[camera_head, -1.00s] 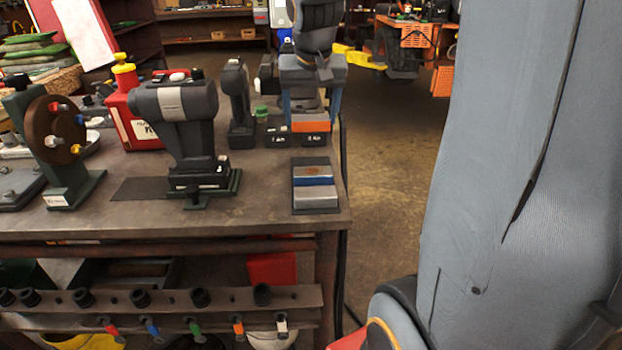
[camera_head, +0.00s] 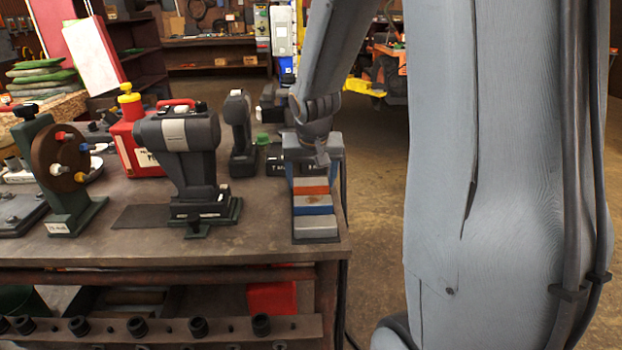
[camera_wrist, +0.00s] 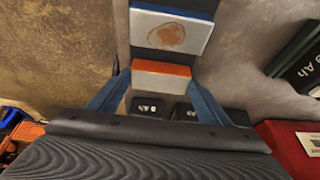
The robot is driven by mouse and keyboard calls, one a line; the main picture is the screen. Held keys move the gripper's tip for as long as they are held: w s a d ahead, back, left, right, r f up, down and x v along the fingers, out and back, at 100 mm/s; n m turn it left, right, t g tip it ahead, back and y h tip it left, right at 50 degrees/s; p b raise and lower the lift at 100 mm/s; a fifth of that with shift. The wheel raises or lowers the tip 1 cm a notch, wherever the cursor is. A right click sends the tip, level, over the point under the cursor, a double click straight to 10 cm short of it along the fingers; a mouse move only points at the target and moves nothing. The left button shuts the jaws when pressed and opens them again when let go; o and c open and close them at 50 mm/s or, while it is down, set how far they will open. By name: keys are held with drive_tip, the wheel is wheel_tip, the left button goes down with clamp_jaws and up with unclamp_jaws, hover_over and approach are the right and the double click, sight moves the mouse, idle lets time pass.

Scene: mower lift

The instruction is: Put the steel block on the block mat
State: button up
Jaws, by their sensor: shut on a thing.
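The steel block (camera_head: 311,188), grey with an orange front face, is between the fingers of my gripper (camera_head: 311,178). In the wrist view, my gripper (camera_wrist: 160,84) is shut on this block (camera_wrist: 161,72) from both sides. The dark block mat (camera_head: 316,241) lies at the table's right front corner. A grey block with a blue front and a brown stain (camera_head: 314,205) sits on it, just in front of the held block; it also shows in the wrist view (camera_wrist: 172,35). I cannot tell whether the held block touches the mat.
Dark battery packs (camera_wrist: 187,112) stand behind the held block. A mounted dark tool (camera_head: 185,155) and a red canister (camera_head: 135,130) stand to the left. A red box (camera_wrist: 295,145) shows at the wrist view's lower right. The table's right edge is close to the mat.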

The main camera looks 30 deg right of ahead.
drive_tip(key=shift+f, duration=0.15)
drive_tip(key=o, duration=1.4)
drive_tip(key=shift+s+r, duration=0.1)
drive_tip(key=shift+r, duration=0.4)
drive_tip(key=b+v, duration=0.1)
drive_tip(key=v, duration=1)
drive_tip(key=shift+s+r, duration=0.1)
drive_tip(key=shift+r, duration=0.1)
